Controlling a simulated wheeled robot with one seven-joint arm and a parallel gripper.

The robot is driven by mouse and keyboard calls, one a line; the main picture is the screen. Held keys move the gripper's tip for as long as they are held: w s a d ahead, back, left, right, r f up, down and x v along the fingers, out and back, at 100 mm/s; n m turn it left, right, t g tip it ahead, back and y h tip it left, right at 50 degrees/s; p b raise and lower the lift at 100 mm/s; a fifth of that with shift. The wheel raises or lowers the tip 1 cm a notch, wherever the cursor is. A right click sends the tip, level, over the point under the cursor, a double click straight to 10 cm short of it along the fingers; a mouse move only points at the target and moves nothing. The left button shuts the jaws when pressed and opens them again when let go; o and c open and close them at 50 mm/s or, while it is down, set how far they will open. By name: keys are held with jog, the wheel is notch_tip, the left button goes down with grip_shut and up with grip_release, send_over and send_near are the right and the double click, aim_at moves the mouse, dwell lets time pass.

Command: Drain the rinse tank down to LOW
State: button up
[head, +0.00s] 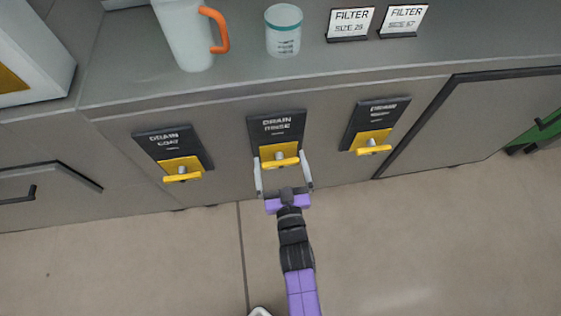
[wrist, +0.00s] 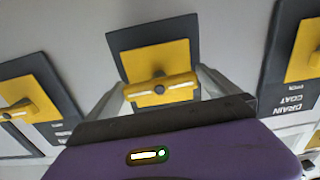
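The DRAIN RINSE panel (head: 277,128) is the middle of three on the cabinet front. It is dark with a yellow plate and a yellow bar handle (head: 280,162), lying roughly level across the plate. My gripper (head: 283,178) is in front of this handle, its two pale fingers spread on either side. In the wrist view the handle (wrist: 160,89) lies between the fingers, near both tips; I cannot tell whether they touch it. The gripper is open. The rinse tank and its level mark cannot be made out in these views.
The DRAIN COAT valve handle (head: 182,177) is to the left, and a third drain handle (head: 374,149) is to the right. A pitcher with an orange handle (head: 187,35), a cup (head: 284,31) and two FILTER signs stand on the counter above. The floor in front is clear.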

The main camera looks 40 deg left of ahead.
jog(key=p+v, duration=0.1)
jog(key=v, duration=0.6)
jog(key=shift+s+d+p, duration=0.25)
jog(key=shift+d+p, duration=0.05)
jog(key=shift+p, duration=0.05)
dwell(0.7)
jog(key=shift+b, duration=0.55)
jog(key=shift+r+b+x, duration=0.15)
jog(key=shift+b+x, duration=0.3)
jog(key=shift+x, duration=1.5)
jog(key=shift+r+b+x, duration=0.2)
jog(key=shift+b+x, duration=0.2)
jog(key=shift+x, duration=1.55)
jog(key=c, duration=1.1)
